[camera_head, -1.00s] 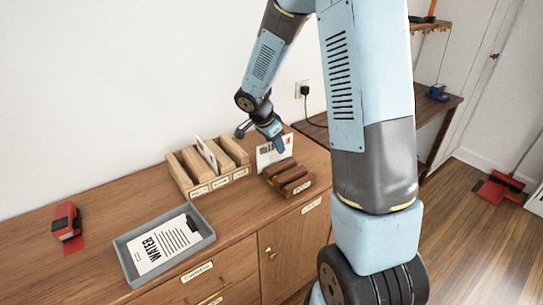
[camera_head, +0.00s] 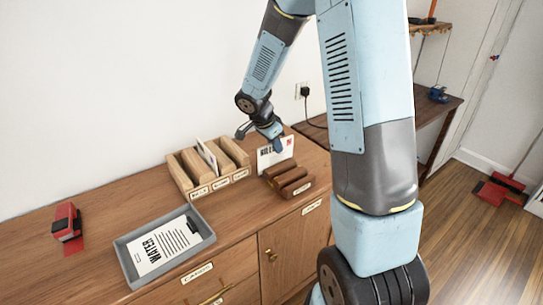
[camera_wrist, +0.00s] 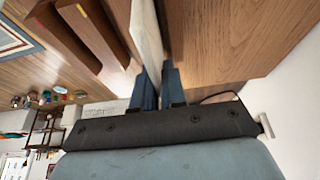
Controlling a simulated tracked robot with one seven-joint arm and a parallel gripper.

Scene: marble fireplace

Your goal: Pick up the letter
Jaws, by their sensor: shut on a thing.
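The letter (camera_head: 270,154) is a white envelope with dark print and a small red mark, standing upright in or just behind the dark brown slotted holder (camera_head: 290,181) on the wooden cabinet. My gripper (camera_head: 277,144) is at the letter's top right in the head view. In the wrist view, the two blue fingers of my gripper (camera_wrist: 160,88) are shut on the letter (camera_wrist: 147,35), which runs up between them as a pale strip beside the dark wooden slats (camera_wrist: 92,32). The letter's bottom edge is hidden by the holder in the head view.
A light wooden sorter (camera_head: 209,169) with labelled slots and a letter stands left of the holder. A grey tray (camera_head: 203,225) with a WATER sheet (camera_head: 162,246) and a red stapler-like object (camera_head: 67,221) lie further left. The wall is close behind.

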